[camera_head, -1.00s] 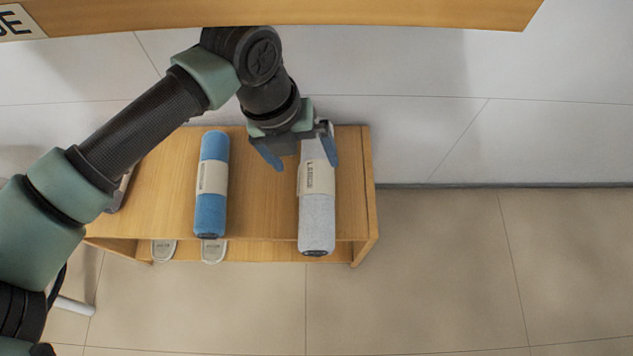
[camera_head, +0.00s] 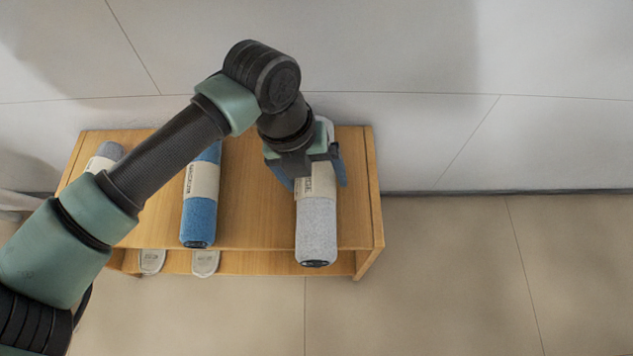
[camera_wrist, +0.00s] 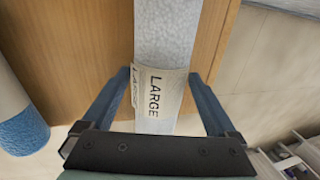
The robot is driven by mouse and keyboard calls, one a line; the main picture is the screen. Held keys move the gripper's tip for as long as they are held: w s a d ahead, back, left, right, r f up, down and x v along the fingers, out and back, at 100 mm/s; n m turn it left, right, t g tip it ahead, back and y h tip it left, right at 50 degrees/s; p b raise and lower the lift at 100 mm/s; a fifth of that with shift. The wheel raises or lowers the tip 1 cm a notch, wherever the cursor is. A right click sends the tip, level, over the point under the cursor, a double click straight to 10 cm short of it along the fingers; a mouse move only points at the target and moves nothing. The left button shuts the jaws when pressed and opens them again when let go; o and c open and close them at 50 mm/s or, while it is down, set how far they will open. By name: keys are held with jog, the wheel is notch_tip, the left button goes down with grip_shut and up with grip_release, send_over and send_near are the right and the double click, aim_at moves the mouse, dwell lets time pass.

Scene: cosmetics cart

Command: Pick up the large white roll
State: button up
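The large white roll (camera_head: 317,228) lies lengthwise near the right end of a wooden bench. It is pale grey-white with a cream paper band. In the wrist view the roll (camera_wrist: 165,40) runs between my fingers, and its band (camera_wrist: 158,95) reads "LARGE". My gripper (camera_head: 312,184) is over the band, with one blue finger on each side of the roll. In the wrist view my gripper (camera_wrist: 160,85) is open, with a gap on the left and a smaller one on the right.
The wooden bench (camera_head: 255,215) stands against a pale wall. A blue roll (camera_head: 199,215) lies to the left, and a grey roll (camera_head: 105,155) lies farther left, partly behind my arm. Slippers (camera_head: 205,263) sit on the lower shelf. The floor at right is clear.

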grip_shut()
jog(key=shift+r, duration=0.1)
